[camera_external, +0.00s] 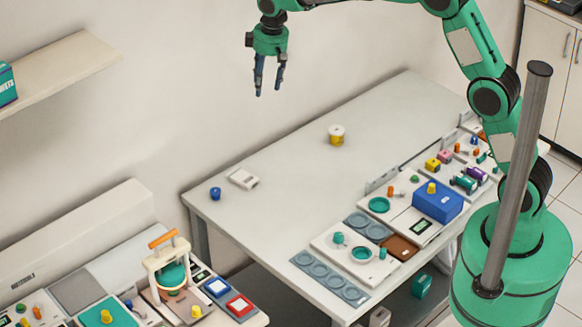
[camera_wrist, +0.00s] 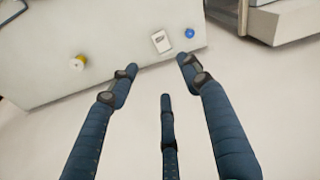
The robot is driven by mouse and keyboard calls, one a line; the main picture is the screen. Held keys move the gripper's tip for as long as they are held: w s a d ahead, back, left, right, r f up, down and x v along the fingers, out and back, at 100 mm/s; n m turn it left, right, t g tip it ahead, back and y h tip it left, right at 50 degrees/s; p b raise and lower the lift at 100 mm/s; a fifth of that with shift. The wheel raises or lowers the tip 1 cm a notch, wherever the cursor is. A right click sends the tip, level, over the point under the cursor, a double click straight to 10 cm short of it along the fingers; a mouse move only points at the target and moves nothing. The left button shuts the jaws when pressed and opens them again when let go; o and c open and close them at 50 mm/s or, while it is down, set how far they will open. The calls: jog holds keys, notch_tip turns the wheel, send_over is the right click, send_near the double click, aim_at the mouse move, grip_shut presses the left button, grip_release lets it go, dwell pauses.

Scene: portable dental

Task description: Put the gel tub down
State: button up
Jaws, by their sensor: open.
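A small round tub with a yellow body and a pale top (camera_external: 336,135), which looks like the gel tub, stands upright on the grey-white table (camera_external: 262,205). My gripper (camera_external: 268,88) is high above the back of the table, to the upper left of the tub, pointing down. Its dark blue fingers (camera_wrist: 155,75) are spread, with nothing between them.
A small white device (camera_external: 243,179) and a blue round item (camera_external: 215,193) lie at the table's left end. The right side holds trays, a blue box (camera_external: 438,201) and several small parts. The table's middle is mostly clear. A shelf (camera_external: 65,68) juts out at left.

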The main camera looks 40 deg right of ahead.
jog(key=s+d+r+m+t, duration=0.1)
jog(key=s+d+r, duration=0.35)
jog(key=s, duration=0.35)
jog(key=s+d+r, duration=0.4)
jog(key=s+r, duration=0.2)
jog(key=s, duration=0.2)
jog(key=s+d+r+m+t, duration=0.1)
jog(key=s+d+r, duration=0.35)
jog(key=s, duration=0.35)
jog(key=s+d+f+m+t, duration=0.1)
jog(key=s+d, duration=0.2)
jog(key=s, duration=1)
jog(key=s+d+f+m, duration=0.1)
jog(key=s+d+f, duration=0.1)
jog(key=s, duration=1.1)
jog(key=shift+s+d+f+m+t, duration=0.15)
jog(key=shift+d+f+m+t, duration=0.2)
jog(key=shift+d, duration=0.25)
jog(key=shift+r, duration=0.1)
notch_tip(320, 180, down, 4)
jog(key=b, duration=0.4)
